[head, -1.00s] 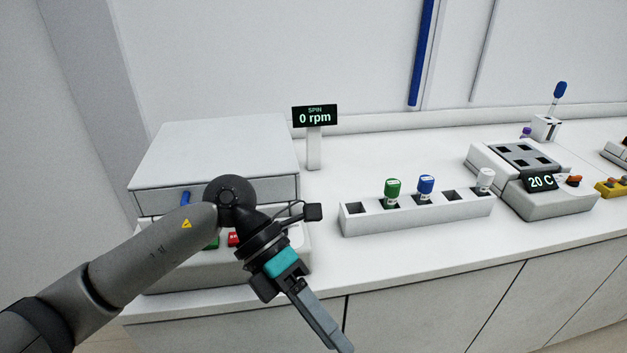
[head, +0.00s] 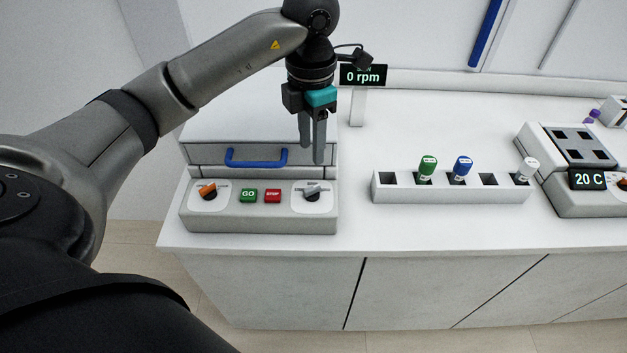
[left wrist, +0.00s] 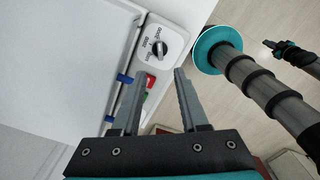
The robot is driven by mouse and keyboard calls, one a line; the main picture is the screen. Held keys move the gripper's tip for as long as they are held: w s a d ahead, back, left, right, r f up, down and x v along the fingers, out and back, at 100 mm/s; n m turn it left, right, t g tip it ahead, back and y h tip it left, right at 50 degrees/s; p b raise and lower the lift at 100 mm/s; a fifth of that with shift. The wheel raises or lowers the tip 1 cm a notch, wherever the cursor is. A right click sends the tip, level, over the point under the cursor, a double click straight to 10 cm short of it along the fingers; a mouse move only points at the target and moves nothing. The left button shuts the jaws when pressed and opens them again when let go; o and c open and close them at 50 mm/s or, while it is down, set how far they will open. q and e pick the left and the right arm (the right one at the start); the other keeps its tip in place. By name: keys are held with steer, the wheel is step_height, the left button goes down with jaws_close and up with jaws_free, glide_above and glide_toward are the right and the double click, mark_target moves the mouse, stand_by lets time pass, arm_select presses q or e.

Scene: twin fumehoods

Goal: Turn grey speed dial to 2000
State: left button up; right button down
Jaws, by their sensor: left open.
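The grey speed dial (head: 312,191) sits on a white plate at the right end of the centrifuge's front panel (head: 230,222). It also shows in the left wrist view (left wrist: 160,47), ahead of the fingers, with small markings around it that I cannot read reliably. The display (head: 363,76) reads 0 rpm and its top is partly hidden by my arm. My left gripper (head: 312,160) is open and empty, pointing down above the dial, apart from it. In the left wrist view its fingers (left wrist: 157,85) stand apart. My right gripper is not in the head view.
An orange dial (head: 208,191), a green GO button (head: 248,195) and a red STOP button (head: 273,196) share the panel. A blue handle (head: 257,157) projects above them. A tube rack (head: 400,193) stands to the right; bare counter lies between.

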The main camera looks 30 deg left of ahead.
mark_target(312, 188)
arm_select(q)
step_height(312, 188, down, 11)
steer(key=shift+r, duration=0.1)
stand_by(0.3)
jaws_close()
stand_by(0.5)
